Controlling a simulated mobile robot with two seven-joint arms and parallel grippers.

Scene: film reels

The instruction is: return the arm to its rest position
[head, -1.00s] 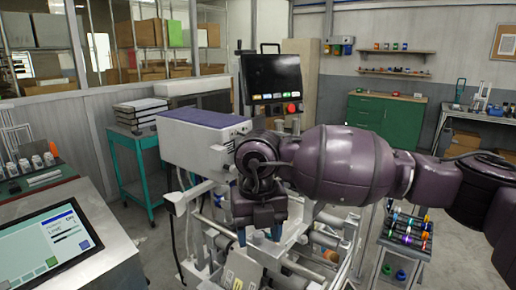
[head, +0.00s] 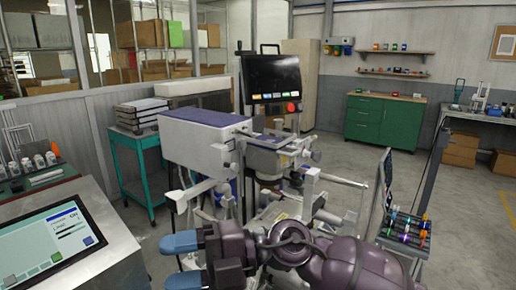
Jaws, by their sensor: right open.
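My right arm (head: 350,262) comes in low from the bottom right of the head view, in dark purple links. Its gripper (head: 184,262) points left near the bottom edge. The two blue fingertips are apart with nothing between them, so it is open and empty. It is in front of the lower part of the white and grey machine (head: 205,150) and hides some of its frame. My left gripper is not in view.
A console with a lit screen (head: 48,245) stands at the lower left, left of the gripper. A small rack with colourful reels (head: 405,228) stands at the right. A teal cart (head: 137,142) and a green cabinet (head: 384,122) are farther back. Open floor lies at the right.

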